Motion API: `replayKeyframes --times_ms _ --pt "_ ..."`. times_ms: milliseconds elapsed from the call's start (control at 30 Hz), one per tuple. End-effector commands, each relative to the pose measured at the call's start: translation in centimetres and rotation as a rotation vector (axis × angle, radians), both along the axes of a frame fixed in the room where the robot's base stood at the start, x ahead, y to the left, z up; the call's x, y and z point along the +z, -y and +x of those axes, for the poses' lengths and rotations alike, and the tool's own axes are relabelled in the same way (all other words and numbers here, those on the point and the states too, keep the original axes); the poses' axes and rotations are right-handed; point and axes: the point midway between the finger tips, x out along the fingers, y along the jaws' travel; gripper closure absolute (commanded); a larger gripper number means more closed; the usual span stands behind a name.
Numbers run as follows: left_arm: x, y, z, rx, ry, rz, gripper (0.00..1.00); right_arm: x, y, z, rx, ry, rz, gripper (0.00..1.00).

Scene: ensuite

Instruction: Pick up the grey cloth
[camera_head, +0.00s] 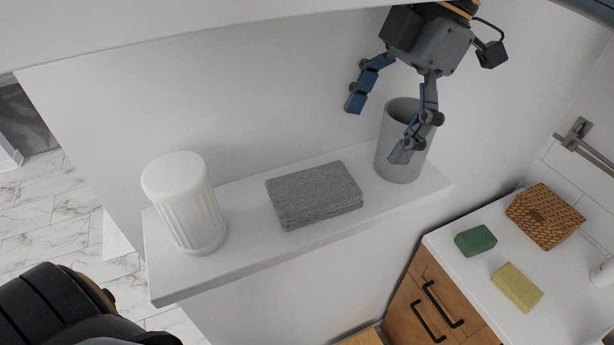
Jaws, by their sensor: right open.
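The grey cloth (314,193) is a folded, textured block lying flat in the middle of a narrow white shelf (250,258). My right gripper (378,128) comes in from the top with its fingers spread wide and nothing between them. It is above and to the right of the cloth, apart from it. One finger overlaps the grey cup in the picture; whether it touches the cup I cannot tell. The left gripper is not seen; only a dark part of my own arm shows at the lower left.
A white ribbed container (185,203) stands left of the cloth. A grey cup (393,163) stands on its right, close to it. At the lower right, a counter (470,268) bears a green block (475,240), a yellow-green block (517,287) and a woven box (545,216).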

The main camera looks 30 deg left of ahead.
Motion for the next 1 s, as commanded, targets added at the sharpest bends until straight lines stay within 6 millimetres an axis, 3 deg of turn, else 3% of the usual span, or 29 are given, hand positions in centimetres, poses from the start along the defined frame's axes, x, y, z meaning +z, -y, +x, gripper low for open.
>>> replayKeyframes --times_ms 267,500,767,1000 --pt "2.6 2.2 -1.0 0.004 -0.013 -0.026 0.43 -2.4 -0.5 -1.2 0.003 -0.004 0.0 0.09" --pt "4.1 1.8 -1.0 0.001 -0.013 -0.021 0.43 -5.5 -1.1 -2.1 0.003 -0.003 0.001 0.09" --pt "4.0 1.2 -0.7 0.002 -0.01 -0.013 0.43 -6.0 -1.2 -2.1 0.001 -0.001 0.003 0.09" --pt "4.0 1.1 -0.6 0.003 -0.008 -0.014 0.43 -6.0 -1.2 -2.1 0.001 -0.001 0.003 0.56"
